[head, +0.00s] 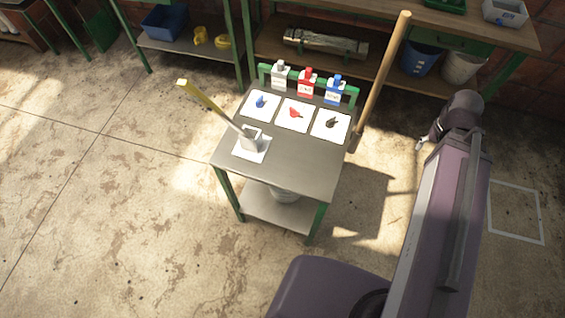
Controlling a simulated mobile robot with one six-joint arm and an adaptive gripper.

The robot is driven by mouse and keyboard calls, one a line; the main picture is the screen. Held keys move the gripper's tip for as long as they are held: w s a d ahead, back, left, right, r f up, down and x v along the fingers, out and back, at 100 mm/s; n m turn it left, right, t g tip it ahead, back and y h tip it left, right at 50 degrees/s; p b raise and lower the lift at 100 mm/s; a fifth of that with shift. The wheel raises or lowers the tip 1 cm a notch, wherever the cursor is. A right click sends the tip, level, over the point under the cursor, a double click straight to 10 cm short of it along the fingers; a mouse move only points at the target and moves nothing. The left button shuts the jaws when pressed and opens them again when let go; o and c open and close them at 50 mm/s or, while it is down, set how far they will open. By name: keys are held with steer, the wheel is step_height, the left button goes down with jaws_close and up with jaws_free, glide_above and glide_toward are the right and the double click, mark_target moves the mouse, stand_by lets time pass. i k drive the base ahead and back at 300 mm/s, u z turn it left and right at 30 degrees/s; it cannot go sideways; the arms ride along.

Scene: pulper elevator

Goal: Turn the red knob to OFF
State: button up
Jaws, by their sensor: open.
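The red knob (295,113) sits on the middle white plate (289,123) of three along the back of a small grey-topped table. Its pointer end seems to aim to the right; any OFF marking is too small to read. A blue knob (261,102) is on the plate to its left and a dark knob (332,123) on the plate to its right. My gripper (420,144) shows only as a small pale tip at the end of my purple arm, right of the table. It is open, well apart from the knobs, and mostly hidden by my wrist.
A lever with a yellow handle (200,95) rises at the table's left. A wooden pole (382,80) leans at the right edge. A workbench (400,18) stands behind. The table's front top is clear.

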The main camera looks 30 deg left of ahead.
mark_target(294, 112)
steer(key=u, duration=0.6)
steer(key=k, duration=0.3)
steer(key=u, duration=0.6)
steer(key=i, duration=0.5)
steer(key=z, duration=0.05)
